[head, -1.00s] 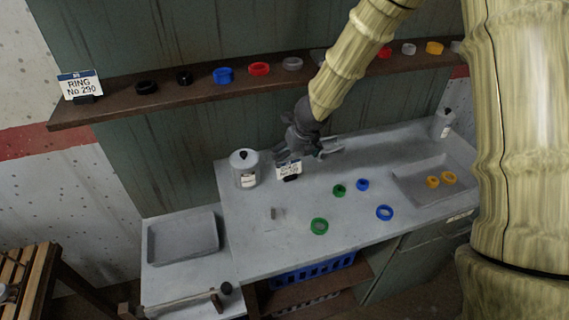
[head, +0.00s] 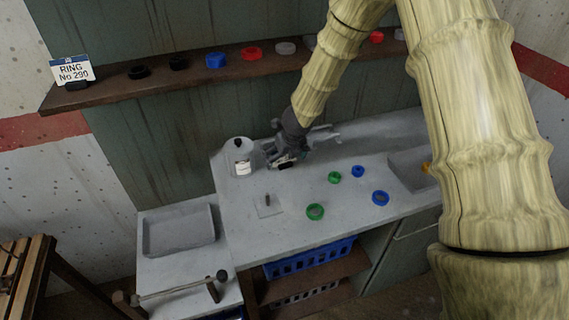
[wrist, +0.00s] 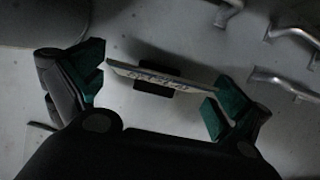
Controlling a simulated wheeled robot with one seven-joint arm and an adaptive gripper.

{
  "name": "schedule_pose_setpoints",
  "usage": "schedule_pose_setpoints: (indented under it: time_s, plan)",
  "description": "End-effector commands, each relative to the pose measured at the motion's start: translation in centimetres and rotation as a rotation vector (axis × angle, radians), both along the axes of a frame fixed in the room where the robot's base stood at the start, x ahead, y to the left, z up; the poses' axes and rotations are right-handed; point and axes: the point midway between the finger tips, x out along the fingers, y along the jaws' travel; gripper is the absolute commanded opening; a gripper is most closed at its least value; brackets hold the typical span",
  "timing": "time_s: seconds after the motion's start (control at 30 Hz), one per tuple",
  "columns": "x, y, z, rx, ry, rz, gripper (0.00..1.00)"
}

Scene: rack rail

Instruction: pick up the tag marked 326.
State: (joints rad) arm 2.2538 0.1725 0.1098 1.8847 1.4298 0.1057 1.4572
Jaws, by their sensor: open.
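A small white tag (wrist: 152,78) on a black base stands on the grey counter, seen from above in the wrist view. Its print is too blurred there to read as 326. My gripper (wrist: 157,86) is open, with one green-padded finger beyond each end of the tag and a gap at both sides. In the head view my gripper (head: 284,155) is low over the counter, right of the lidded canister, and mostly hides the tag. Another tag, reading RING No 290 (head: 72,71), stands at the left end of the shelf.
The canister (head: 240,157) stands close on the left. Green rings (head: 315,211) and blue rings (head: 380,198) lie on the counter in front. Metal bar-like fittings (wrist: 285,85) are right of the gripper. The shelf (head: 180,85) with several rings runs above.

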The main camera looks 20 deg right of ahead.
Motion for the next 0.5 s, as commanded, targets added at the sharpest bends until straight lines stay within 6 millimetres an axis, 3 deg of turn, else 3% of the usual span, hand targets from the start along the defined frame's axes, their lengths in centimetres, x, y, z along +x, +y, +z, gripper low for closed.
schedule_pose_setpoints:
  time_s: [0.27, 0.5]
  plan:
    - [0.11, 0.03, -0.3, 0.0, 0.0, 0.001, 1.0]
    - [0.09, 0.02, -0.31, 0.0, 0.0, 0.001, 0.6]
